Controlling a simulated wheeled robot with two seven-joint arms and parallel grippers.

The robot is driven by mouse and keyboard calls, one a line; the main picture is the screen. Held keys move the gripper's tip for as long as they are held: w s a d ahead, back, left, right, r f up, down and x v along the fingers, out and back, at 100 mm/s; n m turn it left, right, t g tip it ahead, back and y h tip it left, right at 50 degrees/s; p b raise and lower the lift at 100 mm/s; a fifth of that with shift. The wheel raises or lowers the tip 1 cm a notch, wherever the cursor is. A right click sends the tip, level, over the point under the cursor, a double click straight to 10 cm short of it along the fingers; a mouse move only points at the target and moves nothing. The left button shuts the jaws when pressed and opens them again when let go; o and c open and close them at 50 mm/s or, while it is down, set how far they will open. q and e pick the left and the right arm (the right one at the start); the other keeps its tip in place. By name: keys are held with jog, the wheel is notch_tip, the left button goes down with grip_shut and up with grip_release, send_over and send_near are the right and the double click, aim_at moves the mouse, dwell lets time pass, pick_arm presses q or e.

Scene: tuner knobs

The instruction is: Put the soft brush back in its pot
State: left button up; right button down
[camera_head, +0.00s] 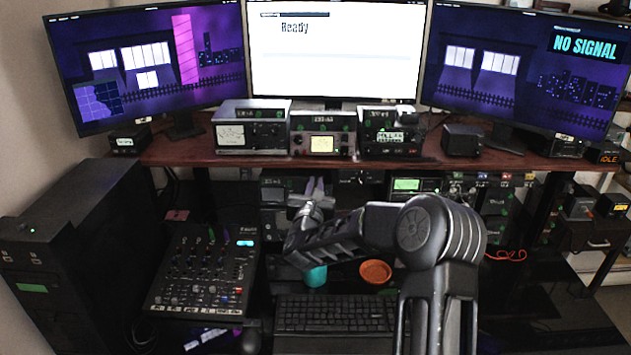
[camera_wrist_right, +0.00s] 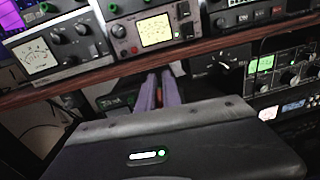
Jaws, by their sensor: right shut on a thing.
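My right gripper (camera_head: 315,187) reaches in over the desk, its fingers pointing away towards the gear below the monitor shelf. In the right wrist view its two fingers (camera_wrist_right: 160,88) are close together, with a narrow reddish-brown strip (camera_wrist_right: 159,98) between them. This looks like part of the soft brush; the rest of it is hidden. A teal pot (camera_head: 316,277) stands on the desk below and nearer than the gripper, partly covered by my right arm. No brush shows in it. My left gripper is out of view.
An orange dish (camera_head: 375,272) sits right of the pot. A keyboard (camera_head: 335,314) lies in front and a mixer (camera_head: 203,272) to the left. The shelf (camera_head: 190,152) with several radio units is close above the gripper. A red cable (camera_head: 507,255) lies at right.

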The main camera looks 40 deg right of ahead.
notch_tip(320, 180, down, 8)
jog(key=b, duration=0.9)
dwell(0.5)
dwell(0.3)
jog(key=c, duration=1.5)
grip_release()
jog(key=shift+o, duration=0.2)
jog(key=shift+s, duration=0.1)
